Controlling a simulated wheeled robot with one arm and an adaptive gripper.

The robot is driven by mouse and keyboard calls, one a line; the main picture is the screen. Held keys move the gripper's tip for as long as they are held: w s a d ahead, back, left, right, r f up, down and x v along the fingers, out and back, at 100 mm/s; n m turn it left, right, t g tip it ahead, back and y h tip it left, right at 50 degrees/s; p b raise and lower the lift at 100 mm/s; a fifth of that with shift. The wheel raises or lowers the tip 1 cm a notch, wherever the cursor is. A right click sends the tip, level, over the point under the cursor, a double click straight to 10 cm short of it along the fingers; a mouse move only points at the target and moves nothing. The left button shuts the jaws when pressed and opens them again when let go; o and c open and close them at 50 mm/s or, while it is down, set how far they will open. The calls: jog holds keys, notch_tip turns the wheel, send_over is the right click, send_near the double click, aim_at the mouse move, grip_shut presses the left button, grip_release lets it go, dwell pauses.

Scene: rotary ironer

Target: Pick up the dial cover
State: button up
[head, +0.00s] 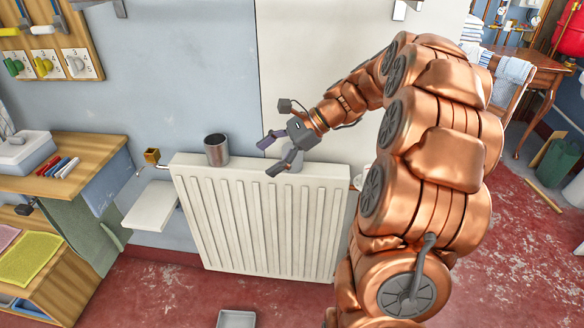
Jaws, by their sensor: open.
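I cannot tell for certain which thing is the dial cover. A grey metal cylinder with an open, dark top (216,150) stands upright on the left part of the radiator's top. My gripper (267,159) is open, above the radiator top and to the right of the cylinder in the picture. Its two fingers point left toward the cylinder, with a visible gap between them and it. Nothing shows between the fingers. A small grey shape just under the gripper is partly hidden, and I cannot tell what it is.
The white radiator (262,222) stands against the wall. A brass valve (152,156) and a small white shelf (151,206) are at its left. A wooden bench (72,150) with coloured pens is farther left. A grey tray (236,319) lies below.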

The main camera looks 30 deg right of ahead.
aim_at(292, 147)
jog(key=w+d+f+m+t+b, duration=0.1)
jog(key=d+m, duration=0.1)
jog(key=d, duration=0.3)
jog(key=w+d+f+m+t+b, duration=0.1)
jog(key=d+f+m+t, duration=0.1)
jog(key=d, duration=0.4)
jog(key=w+d+f+m+t+b, duration=0.1)
jog(key=d+m+t+b, duration=0.1)
jog(key=d, duration=0.4)
jog(key=shift+w+f+m, duration=0.15)
jog(key=shift+f+m, duration=0.25)
jog(key=shift+w+f, duration=0.1)
jog(key=shift+w+a+f, duration=0.1)
jog(key=shift+w+a, duration=0.05)
jog(key=shift+w, duration=0.05)
jog(key=shift+b+x, duration=0.65)
jog(key=shift+x, duration=2.85)
jog(key=shift+s+a, duration=0.1)
jog(key=c, duration=0.7)
